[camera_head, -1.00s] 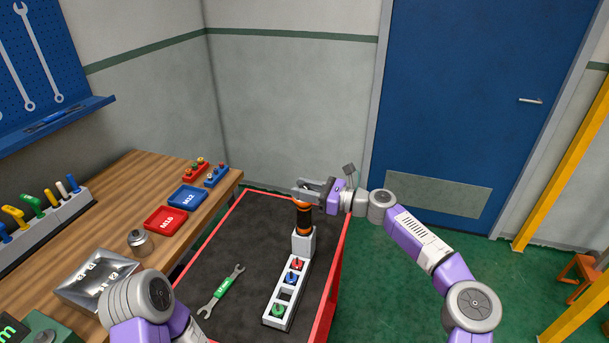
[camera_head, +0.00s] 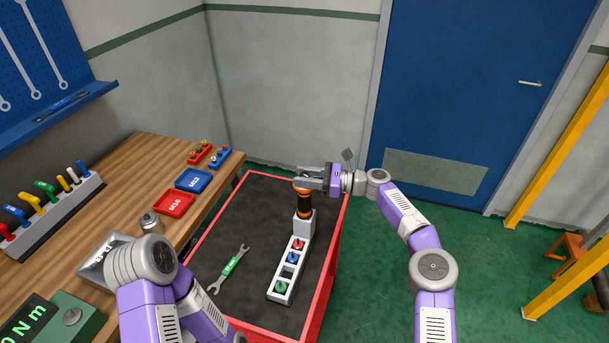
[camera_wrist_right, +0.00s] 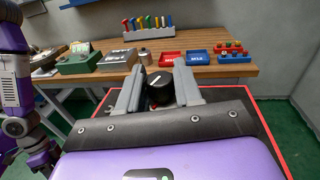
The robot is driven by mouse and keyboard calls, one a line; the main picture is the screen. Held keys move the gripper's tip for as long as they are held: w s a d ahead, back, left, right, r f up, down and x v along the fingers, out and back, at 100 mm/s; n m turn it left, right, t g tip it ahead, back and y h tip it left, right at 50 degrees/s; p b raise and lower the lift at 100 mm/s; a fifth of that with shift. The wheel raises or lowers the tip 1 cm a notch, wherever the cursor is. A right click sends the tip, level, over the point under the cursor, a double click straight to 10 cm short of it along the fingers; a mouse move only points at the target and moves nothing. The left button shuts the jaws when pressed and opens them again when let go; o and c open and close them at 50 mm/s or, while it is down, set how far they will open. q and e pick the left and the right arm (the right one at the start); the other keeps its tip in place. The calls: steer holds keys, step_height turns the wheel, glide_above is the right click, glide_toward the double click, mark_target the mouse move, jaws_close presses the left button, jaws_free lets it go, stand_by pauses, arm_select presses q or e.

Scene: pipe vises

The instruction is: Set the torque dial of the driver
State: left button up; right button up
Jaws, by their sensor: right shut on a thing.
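The driver (camera_head: 304,204), orange and black, stands upright in the tall end of a pale grey holder (camera_head: 279,293) on the cart. My right gripper (camera_head: 308,181) is at the driver's top, coming in level from the right. In the right wrist view its two grey fingers (camera_wrist_right: 159,90) are shut on the black torque dial (camera_wrist_right: 158,86), which has a white mark on top. The dial's scale is too small to read. My left arm shows at the lower left, but its gripper is out of view.
The red-edged cart (camera_head: 325,275) also bears a green-handled wrench (camera_head: 231,268). The wooden bench (camera_head: 150,150) holds red (camera_head: 174,204) and blue (camera_head: 193,180) trays, a tool rack (camera_head: 48,218) and a green box with a display (camera_head: 50,325).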

steer(key=shift+r, duration=0.1)
stand_by(0.8)
steer(key=o, duration=0.9)
steer(key=shift+s+d, duration=0.2)
steer(key=shift+d, duration=1.05)
steer(key=shift+s+d, duration=0.2)
steer(key=shift+d, duration=1.05)
steer(key=shift+s+d, duration=0.2)
steer(key=shift+d, duration=1.05)
